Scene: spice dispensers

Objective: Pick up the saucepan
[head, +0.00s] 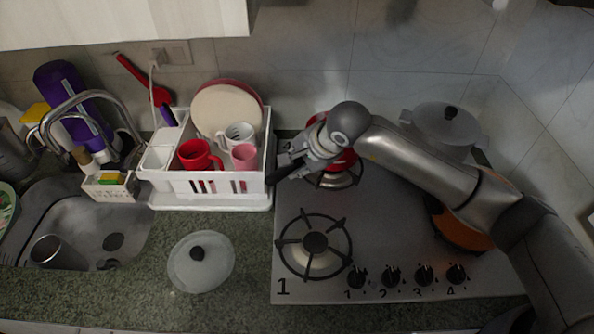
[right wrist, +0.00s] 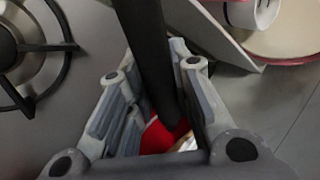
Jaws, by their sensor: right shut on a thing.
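The red saucepan (head: 341,158) is at the back left burner of the stove, partly hidden behind my right gripper and arm. Its black handle (head: 284,174) points left toward the dish rack. My right gripper (head: 304,160) is shut on this handle. In the right wrist view the handle (right wrist: 148,45) runs between the fingers of the gripper (right wrist: 150,95), and a little of the red saucepan (right wrist: 160,136) shows below. I cannot tell whether the saucepan rests on the burner or is slightly above it. My left gripper is not in view.
A white dish rack (head: 225,183) with cups and plates stands close left of the handle. The front left burner (head: 315,243) is empty. A lidded grey pot (head: 443,125) and an orange pan (head: 460,232) stand on the right. A glass lid (head: 201,262) lies on the counter.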

